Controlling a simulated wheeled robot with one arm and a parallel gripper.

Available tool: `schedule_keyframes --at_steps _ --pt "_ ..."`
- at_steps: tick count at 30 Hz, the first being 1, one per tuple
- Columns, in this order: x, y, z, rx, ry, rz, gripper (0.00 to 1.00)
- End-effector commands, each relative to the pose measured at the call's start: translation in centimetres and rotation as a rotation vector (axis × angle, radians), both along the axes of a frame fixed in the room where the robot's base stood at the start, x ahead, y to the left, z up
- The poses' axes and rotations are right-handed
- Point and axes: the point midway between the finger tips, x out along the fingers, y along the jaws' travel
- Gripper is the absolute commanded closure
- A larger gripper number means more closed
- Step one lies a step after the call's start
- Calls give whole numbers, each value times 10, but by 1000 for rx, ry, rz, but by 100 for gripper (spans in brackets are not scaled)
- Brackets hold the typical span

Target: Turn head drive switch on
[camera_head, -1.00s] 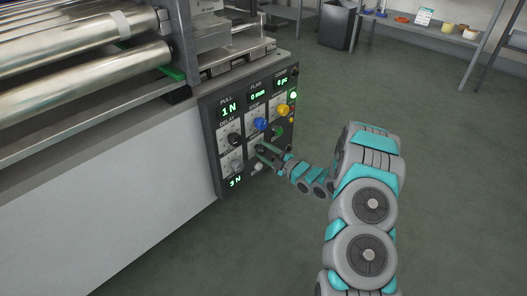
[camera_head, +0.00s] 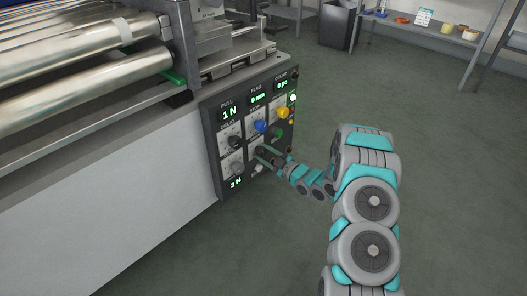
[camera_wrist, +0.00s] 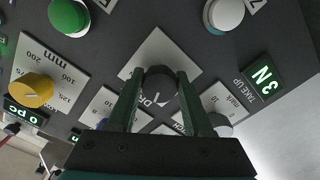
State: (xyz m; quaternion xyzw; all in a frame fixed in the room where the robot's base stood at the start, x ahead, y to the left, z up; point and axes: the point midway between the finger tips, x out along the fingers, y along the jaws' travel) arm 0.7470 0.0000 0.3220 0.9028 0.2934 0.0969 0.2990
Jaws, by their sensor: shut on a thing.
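The head drive switch is a round black knob (camera_wrist: 160,79) on a white diamond plate, with partly covered lettering that looks like "DRIVE". In the wrist view it sits between the two dark green fingers of my gripper (camera_wrist: 160,92), which are shut on it. In the head view my gripper (camera_head: 266,153) reaches the lower middle of the dark control panel (camera_head: 212,150) from the right and hides much of the knob. Which way the switch points cannot be told.
Close around are a yellow knob (camera_wrist: 34,90), a green button (camera_wrist: 69,16), a white button (camera_wrist: 224,14) and a "3 N" take-up display (camera_wrist: 262,76). A blue knob (camera_head: 261,126) sits above my gripper. Rollers (camera_head: 100,75) lie left; floor at right is open.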

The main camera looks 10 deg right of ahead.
Motion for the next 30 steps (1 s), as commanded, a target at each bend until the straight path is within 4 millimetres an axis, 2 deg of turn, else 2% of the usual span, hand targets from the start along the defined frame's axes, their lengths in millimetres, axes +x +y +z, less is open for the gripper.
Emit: schedule_keyframes --at_steps 30 --pt "-3 2 0 759 554 -2 100"
